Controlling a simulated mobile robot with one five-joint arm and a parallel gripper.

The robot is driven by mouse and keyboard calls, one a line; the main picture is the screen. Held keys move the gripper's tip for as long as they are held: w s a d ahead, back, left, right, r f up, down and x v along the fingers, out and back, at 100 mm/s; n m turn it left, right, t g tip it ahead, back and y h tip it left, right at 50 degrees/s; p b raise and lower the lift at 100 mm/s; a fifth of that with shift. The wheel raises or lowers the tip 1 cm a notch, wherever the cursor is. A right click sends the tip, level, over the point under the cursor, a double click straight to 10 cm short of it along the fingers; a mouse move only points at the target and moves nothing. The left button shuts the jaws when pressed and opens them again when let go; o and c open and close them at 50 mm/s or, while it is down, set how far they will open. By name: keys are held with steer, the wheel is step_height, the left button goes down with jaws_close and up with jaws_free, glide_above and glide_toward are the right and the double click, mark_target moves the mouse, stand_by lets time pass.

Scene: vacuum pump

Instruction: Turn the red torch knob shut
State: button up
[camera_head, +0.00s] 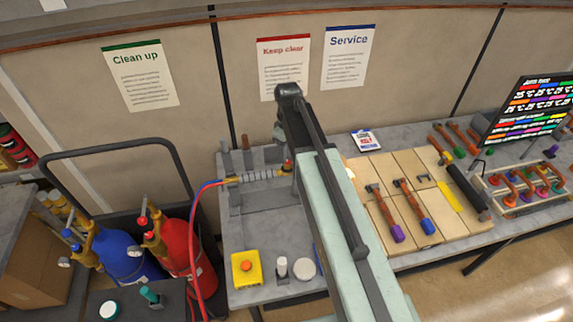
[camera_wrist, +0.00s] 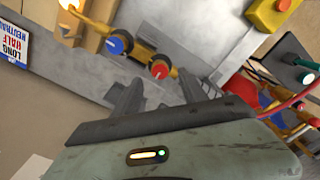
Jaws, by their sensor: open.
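The red torch knob (camera_wrist: 160,70) faces the camera in the wrist view, with a white mark across it. A blue knob (camera_wrist: 117,43) sits beside it on the same brass torch (camera_wrist: 141,52). My gripper (camera_wrist: 160,86) is open and empty, its two dark fingers apart just below the red knob in the picture. I cannot tell whether a finger touches it. In the head view the torch (camera_head: 262,175) lies in a holder on the grey bench, partly behind my arm. My fingertips are hidden there.
Red and blue hoses (camera_head: 197,222) run from the torch to a red cylinder (camera_head: 180,245) and a blue cylinder (camera_head: 128,255) at left. A yellow box with an orange button (camera_head: 246,268) stands at the bench front. Tools on boards (camera_head: 400,200) lie at right.

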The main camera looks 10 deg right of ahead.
mark_target(288, 162)
step_height(288, 162, down, 5)
steer(key=b, duration=0.3)
steer(key=shift+b, duration=0.35)
steer(key=shift+r, duration=0.15)
jaws_close()
steer(key=shift+a, duration=0.2)
steer(key=shift+d, duration=0.15)
